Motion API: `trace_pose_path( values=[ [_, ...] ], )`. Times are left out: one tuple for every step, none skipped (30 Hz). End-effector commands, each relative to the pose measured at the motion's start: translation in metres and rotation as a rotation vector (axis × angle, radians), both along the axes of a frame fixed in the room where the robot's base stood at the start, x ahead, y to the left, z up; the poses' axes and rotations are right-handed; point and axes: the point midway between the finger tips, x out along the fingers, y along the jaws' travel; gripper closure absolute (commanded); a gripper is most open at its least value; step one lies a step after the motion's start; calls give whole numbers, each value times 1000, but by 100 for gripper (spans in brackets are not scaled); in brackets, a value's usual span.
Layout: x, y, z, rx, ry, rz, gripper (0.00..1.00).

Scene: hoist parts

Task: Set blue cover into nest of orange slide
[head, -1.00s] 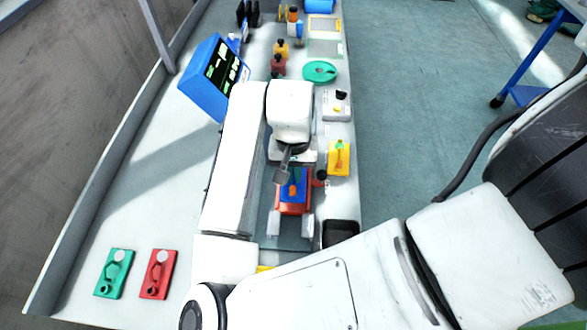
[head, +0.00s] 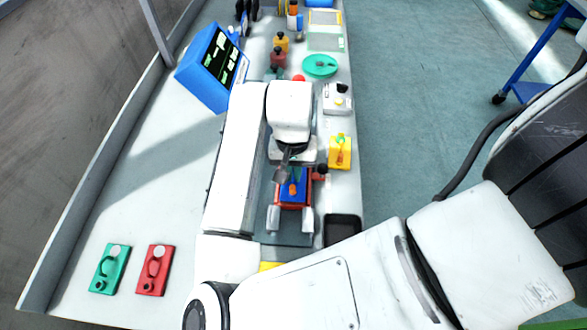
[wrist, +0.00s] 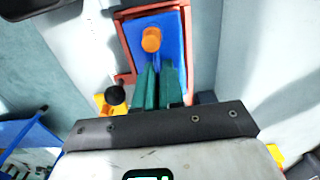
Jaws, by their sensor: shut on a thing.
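The blue cover (head: 299,194) is a small blue plate with an orange knob. In the wrist view the blue cover (wrist: 177,35) lies over or within the orange-red frame of the orange slide (wrist: 124,52). The slide (head: 291,206) also shows around the cover in the head view, between two pale posts. My gripper (wrist: 157,70) has two teal fingers, close together and shut on the blue cover, just below the knob in the picture. I cannot tell whether the cover is fully down in the nest.
A yellow block with a green part (head: 340,152) and a dark round knob (head: 321,170) stand close on the right. A black tray (head: 342,230) is nearer. A blue monitor (head: 212,67) stands back left. Green (head: 109,270) and red (head: 154,270) plates lie front left.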

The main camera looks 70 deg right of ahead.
Motion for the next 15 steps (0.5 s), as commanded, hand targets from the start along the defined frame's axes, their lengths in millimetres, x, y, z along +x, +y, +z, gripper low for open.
trace_pose_path(
  values=[
    [0, 0, 1, -1, 0, 0, 100],
    [0, 0, 1, 0, 0, 0, 100],
    [0, 0, 1, -1, 0, 0, 100],
    [0, 0, 1, -1, 0, 0, 100],
    [0, 0, 1, 0, 0, 0, 100],
    [0, 0, 0, 0, 0, 0, 100],
    [0, 0, 0, 0, 0, 0, 100],
    [0, 0, 0, 0, 0, 0, 100],
    [0, 0, -1, 0, 0, 0, 100],
    [0, 0, -2, 0, 0, 0, 100],
    [0, 0, -3, 0, 0, 0, 100],
    [0, 0, -4, 0, 1, 0, 100],
    [0, 0, -5, 0, 1, 0, 100],
    [0, 0, -5, 0, 1, 0, 100],
    [0, 0, -6, 0, 1, 0, 100]
  ],
)
